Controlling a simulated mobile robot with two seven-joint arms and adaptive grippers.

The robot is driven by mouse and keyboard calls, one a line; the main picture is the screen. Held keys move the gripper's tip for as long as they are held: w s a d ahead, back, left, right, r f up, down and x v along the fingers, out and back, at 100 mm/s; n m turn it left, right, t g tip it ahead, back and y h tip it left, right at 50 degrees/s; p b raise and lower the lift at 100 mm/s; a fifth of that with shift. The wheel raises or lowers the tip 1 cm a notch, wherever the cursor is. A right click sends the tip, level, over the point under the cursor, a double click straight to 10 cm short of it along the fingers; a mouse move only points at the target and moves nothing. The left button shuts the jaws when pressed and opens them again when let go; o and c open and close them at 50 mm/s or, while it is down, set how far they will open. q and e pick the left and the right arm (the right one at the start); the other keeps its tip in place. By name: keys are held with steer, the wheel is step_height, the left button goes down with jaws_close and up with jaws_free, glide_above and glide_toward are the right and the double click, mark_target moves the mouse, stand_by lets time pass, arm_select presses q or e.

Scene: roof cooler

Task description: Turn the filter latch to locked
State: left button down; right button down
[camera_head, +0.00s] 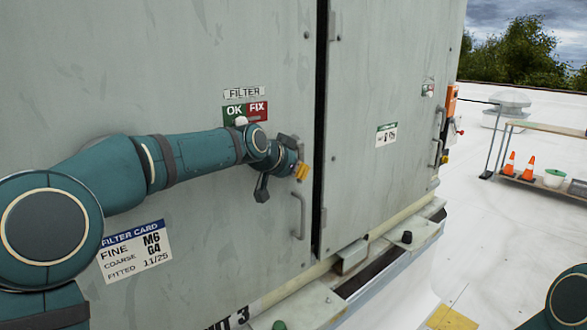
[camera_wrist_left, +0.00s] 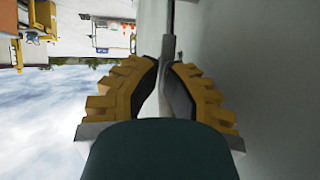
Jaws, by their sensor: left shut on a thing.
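My left gripper (camera_head: 300,172) is at the edge of the grey cabinet door, below and right of the FILTER label, with its yellow finger pads showing. In the left wrist view the two yellow-padded fingers (camera_wrist_left: 168,70) are closed together at the tips on a thin grey bar, the filter latch handle (camera_wrist_left: 168,28). The gripper and wrist hide most of the latch in the head view, so I cannot tell its angle well. My right gripper is not in view.
A door handle (camera_head: 300,215) is just below my gripper. A filter card (camera_head: 136,250) is lower left. Orange cones (camera_head: 528,168) stand on a bench at right; the white roof is open.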

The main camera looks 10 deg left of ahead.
arm_select(q)
steer(key=shift+w+d+f, duration=0.15)
steer(key=shift+d, duration=0.05)
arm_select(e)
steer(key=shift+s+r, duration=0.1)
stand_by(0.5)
